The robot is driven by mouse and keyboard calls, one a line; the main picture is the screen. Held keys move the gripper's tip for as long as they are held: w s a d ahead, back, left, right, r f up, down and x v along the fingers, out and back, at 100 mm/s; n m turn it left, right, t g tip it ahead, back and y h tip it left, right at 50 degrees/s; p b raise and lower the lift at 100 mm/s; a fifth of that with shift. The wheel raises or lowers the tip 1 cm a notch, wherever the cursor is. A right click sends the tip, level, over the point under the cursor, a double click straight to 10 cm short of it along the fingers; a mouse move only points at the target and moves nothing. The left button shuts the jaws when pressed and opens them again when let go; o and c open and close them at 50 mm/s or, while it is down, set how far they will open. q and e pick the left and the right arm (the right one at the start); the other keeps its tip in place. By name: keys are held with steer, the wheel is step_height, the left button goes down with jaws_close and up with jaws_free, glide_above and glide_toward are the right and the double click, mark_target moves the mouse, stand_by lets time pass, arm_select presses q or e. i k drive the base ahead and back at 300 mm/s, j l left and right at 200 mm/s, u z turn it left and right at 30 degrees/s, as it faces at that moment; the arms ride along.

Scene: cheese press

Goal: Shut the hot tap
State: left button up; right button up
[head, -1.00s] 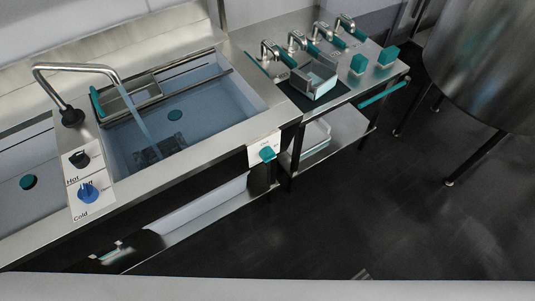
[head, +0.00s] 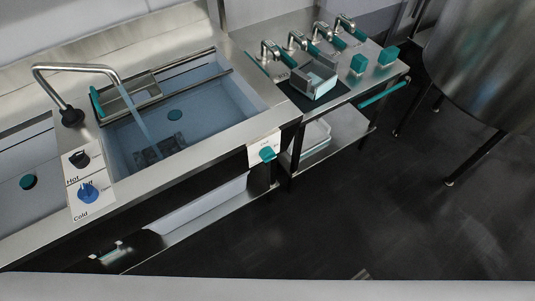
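The hot tap knob (head: 79,159) is dark and sits on a white plate labelled "Hot" at the sink's left divider. The blue cold tap knob (head: 88,192) is just below it, on a plate labelled "Cold". The steel spout (head: 80,68) arches over the right basin (head: 200,110), and a stream of water (head: 141,122) falls from it into that basin. Neither of my grippers shows in the head view.
A teal-handled tray (head: 128,98) spans the basin's left side. A teal knob (head: 267,154) is on the sink's front right. A side table with several teal-handled presses (head: 297,40) and a clear box (head: 318,82) stands right. A large steel vat (head: 485,65) is far right. Dark floor (head: 350,210) is open in front.

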mark_target(79, 159)
steer(key=u, duration=2.6)
steer(key=l+z, duration=0.15)
steer(key=k+l, duration=0.05)
